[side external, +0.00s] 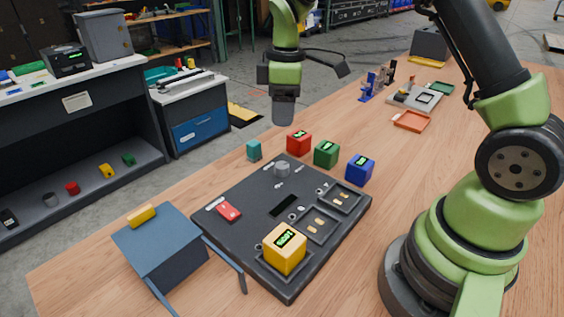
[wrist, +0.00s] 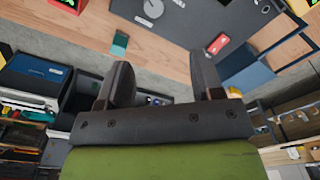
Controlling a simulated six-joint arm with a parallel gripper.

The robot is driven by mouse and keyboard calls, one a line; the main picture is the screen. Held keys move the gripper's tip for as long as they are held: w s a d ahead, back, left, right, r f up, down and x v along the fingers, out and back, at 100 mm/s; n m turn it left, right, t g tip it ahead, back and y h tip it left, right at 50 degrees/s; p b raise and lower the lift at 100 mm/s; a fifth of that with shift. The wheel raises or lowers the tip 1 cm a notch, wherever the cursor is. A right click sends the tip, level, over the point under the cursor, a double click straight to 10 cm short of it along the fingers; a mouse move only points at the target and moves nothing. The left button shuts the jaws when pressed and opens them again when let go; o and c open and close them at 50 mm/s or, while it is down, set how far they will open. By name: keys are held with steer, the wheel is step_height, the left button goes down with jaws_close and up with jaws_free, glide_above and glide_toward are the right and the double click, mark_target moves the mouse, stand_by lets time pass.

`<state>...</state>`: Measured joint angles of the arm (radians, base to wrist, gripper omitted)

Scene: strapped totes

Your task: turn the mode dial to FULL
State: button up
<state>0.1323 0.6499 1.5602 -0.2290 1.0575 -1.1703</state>
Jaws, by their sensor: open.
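The mode dial (side external: 281,169) is a round grey knob at the back left of a dark panel board (side external: 236,192) on the wooden table. Small light marks lie around it, and I cannot read its setting. In the wrist view the dial (wrist: 153,8) is at the top edge, partly cut off. My gripper (side external: 284,112) hangs above and behind the dial, apart from it, with its fingers pointing down. In the wrist view my gripper (wrist: 163,80) has its two dark fingers spread, with nothing between them.
Red (side external: 299,142), green (side external: 326,154) and blue (side external: 360,170) cubes stand behind the board, with a small teal block (side external: 254,151). A yellow cube (side external: 284,250) sits in a front pocket. A red piece (side external: 229,211) lies on the board. A blue-grey box (side external: 165,255) stands front left.

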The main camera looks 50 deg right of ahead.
steer(key=n, duration=0.2)
glide_toward(282, 165)
steer(key=shift+g, duration=0.4)
steer(key=f, duration=0.9)
steer(key=shift+w+a+f, duration=0.1)
steer(key=shift+w+f, duration=0.1)
steer(key=shift+f, duration=0.05)
steer(key=shift+m, duration=0.3)
steer(key=c, duration=0.9)
